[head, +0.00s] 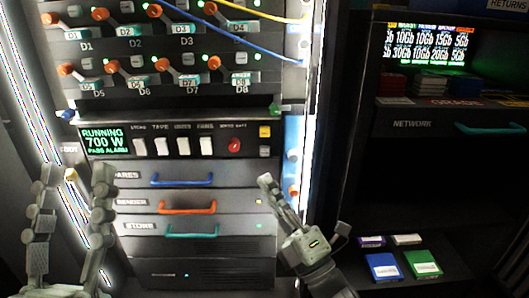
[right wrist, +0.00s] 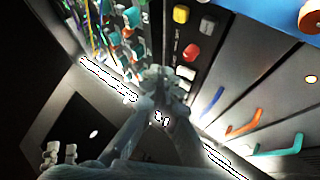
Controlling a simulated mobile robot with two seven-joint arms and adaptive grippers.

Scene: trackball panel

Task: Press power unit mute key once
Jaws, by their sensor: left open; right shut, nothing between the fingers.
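The yellow key (right wrist: 181,14) and grey key (right wrist: 207,25) also show in the right wrist view. My right gripper (head: 266,181) is shut and empty, its tips below the grey key in the head view. In the right wrist view its tips (right wrist: 163,75) appear apart from both keys. My left gripper (head: 75,182) is open and empty at the lower left.
White rocker switches (head: 183,146) and a red button (head: 234,146) sit left of the keys. Drawers with blue, orange (head: 187,207) and teal handles lie below. Knobs and cables are above. A dark shelf unit (head: 440,150) stands at right.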

